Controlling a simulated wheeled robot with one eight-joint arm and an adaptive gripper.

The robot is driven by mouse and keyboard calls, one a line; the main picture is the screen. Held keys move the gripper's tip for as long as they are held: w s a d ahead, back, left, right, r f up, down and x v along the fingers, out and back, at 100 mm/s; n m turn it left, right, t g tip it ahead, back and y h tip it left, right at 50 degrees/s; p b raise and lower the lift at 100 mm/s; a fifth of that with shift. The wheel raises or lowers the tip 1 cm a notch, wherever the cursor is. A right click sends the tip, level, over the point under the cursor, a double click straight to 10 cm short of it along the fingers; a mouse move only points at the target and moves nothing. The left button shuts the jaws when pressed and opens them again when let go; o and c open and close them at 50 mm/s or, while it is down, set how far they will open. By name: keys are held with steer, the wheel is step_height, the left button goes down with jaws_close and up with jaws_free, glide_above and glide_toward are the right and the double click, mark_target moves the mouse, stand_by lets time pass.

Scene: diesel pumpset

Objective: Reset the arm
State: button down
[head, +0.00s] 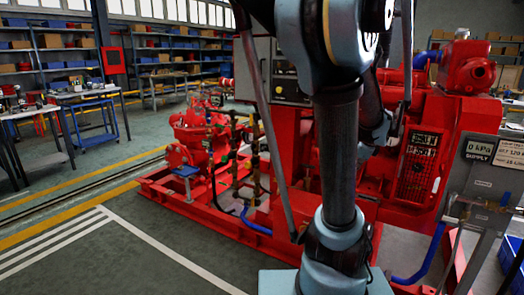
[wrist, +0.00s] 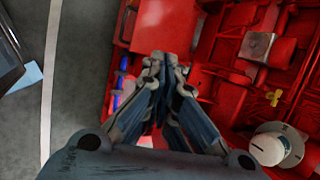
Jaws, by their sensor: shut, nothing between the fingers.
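My arm stands upright in the middle of the head view, its upper part bent at the top of the picture. My gripper (wrist: 163,62) shows in the wrist view with its fingers together and nothing between them. It points over the red pumpset, whose base and parts fill the right of that view. I cannot make out the gripper in the head view. The red diesel pumpset (head: 420,130) stands behind my arm, and my arm hides part of it.
A red pump (head: 200,130) sits on the red base frame (head: 165,195) at the left. A grey gauge panel (head: 490,165) stands close at the right. Workbenches and shelves (head: 60,60) line the back left. The floor at the front left (head: 120,260) is clear, with painted lines.

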steer(key=s+a+f+n+g, duration=0.2)
steer(key=s+a+f+n, duration=0.2)
steer(key=s+a+n, duration=0.4)
steer(key=s+a+f+n+g, duration=0.2)
steer(key=s+a+f+n, duration=0.2)
steer(key=s+a+n, duration=0.4)
steer(key=s+n, duration=0.4)
steer(key=n, duration=0.3)
steer(key=shift+a+f+h, duration=0.3)
steer(key=shift+f, duration=0.05)
